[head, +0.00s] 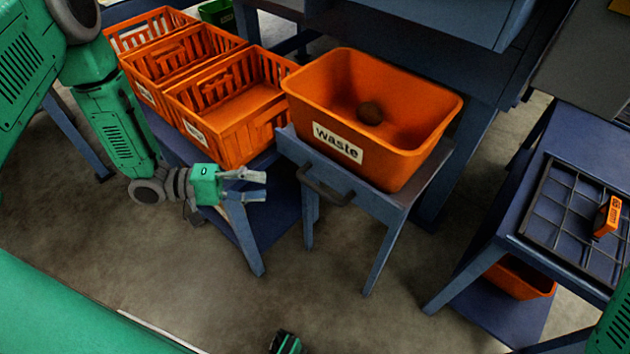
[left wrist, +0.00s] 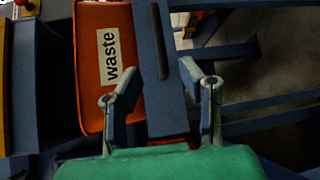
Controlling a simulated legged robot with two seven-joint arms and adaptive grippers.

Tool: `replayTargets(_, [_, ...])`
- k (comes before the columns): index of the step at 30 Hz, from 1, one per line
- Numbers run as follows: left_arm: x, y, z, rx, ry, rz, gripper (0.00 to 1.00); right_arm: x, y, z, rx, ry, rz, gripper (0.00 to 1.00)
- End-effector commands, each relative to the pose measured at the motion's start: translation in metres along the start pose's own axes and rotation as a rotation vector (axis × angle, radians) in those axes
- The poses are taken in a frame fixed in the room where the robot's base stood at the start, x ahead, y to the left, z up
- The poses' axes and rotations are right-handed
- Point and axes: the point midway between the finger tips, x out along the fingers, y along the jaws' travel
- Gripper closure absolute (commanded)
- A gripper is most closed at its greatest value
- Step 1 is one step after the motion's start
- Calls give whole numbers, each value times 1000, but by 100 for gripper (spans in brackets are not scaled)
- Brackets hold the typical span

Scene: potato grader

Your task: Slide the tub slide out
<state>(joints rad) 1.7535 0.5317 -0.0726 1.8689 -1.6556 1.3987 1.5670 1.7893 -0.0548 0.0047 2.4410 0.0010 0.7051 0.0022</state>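The orange waste tub (head: 430,97), with a white "waste" label, sits on the blue-grey tub slide (head: 297,150). A dark bar handle (head: 325,188) is on the slide's front. In the left wrist view the slide front and handle (left wrist: 160,40) show ahead, between and beyond the spread fingertips (left wrist: 160,74). I see no contact.
Slatted orange crates (head: 235,150) stand on a blue stand left of the tub. A blue table with a dark grid (head: 570,215) and a small orange device (head: 607,216) is at the right. Below it is an orange bin (head: 520,277). The floor before the slide is clear.

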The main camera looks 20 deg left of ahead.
Motion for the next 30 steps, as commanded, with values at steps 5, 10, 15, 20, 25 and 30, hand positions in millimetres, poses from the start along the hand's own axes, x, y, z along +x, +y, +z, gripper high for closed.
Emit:
replayTargets(5, [36, -2, 1, 0, -3, 1, 66, 9, 0, 0, 0, 0, 0, 60])
replayTargets(10, [73, -2, 1, -1, -4, 2, 66, 15, 0, 1, 0, 0, 0, 60])
replayTargets(15, [103, -2, 0, 0, -2, 1, 66, 20, 0, 1, 0, 0, 0, 60])
replayTargets(20, [119, -1, 0, 0, -1, 1, 66, 22, 0, 1, 0, 0, 0, 60])
replayTargets(25, [124, -1, 0, -1, 0, 0, 66, 22, 0, 1, 0, 0, 0, 60])
replayTargets(30, [124, 0, 0, -1, 0, 0, 66, 22, 0, 1, 0, 0, 0, 60])
